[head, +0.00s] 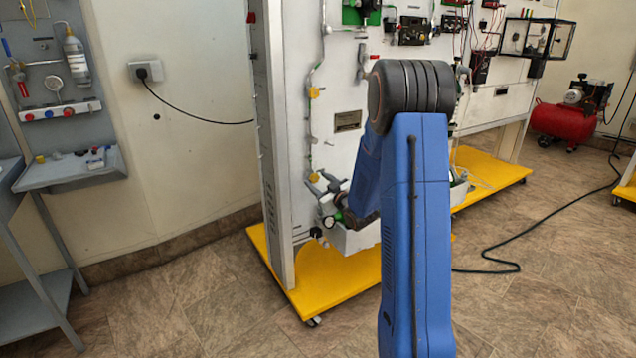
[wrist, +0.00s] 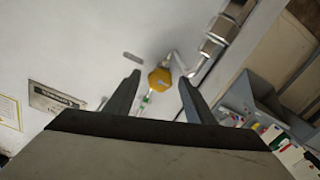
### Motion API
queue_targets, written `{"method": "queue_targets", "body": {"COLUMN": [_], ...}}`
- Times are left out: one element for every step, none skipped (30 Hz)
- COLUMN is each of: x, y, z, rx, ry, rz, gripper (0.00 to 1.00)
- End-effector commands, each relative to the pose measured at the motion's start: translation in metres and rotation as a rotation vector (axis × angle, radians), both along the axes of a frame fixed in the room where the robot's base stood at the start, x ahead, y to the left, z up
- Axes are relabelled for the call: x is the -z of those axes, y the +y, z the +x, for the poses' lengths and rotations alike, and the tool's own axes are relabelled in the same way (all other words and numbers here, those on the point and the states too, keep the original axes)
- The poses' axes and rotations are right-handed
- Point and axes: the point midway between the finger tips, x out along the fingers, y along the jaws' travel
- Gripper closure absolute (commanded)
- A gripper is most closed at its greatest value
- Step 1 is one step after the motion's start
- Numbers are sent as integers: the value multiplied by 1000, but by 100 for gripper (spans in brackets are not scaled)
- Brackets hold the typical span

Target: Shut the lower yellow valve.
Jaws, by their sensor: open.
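The lower yellow valve (head: 313,177) is a small yellow knob on the white panel, low near its left edge. In the wrist view a yellow valve knob (wrist: 159,80) shows between my two fingertips, apart from both in the picture. I cannot tell how deep it lies between them. My gripper (head: 319,182) is open and empty, right at the lower valve in the head view; my arm hides part of the panel beside it. The upper yellow valve (head: 313,93) is higher on the same pipe line.
Thin metal pipe and fittings (wrist: 222,28) run close to the valve. A white box (head: 355,238) sits below on the panel. The panel stands on a yellow wheeled base (head: 330,285). A grey bench (head: 75,170) is at left. Floor between is clear.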

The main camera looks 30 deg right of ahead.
Motion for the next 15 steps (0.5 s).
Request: {"method": "queue_targets", "body": {"x": [0,0,0,0,0,0,0,0,0,0,0,0,0,0,0], "y": [0,0,0,0,0,0,0,0,0,0,0,0,0,0,0], "z": [1,1,1,2,2,1,1,1,1,1,1,1,1,1,1], "rx": [0,0,0,0,0,0,0,0,0,0,0,0,0,0,0], "ry": [0,0,0,0,0,0,0,0,1,1,0,1,1,1,1], "rz": [0,0,0,0,0,0,0,0,0,0,0,0,0,0,0], "gripper": [51,51,51,51,51,51,51,51,56,63,70,80,87,92,92]}}
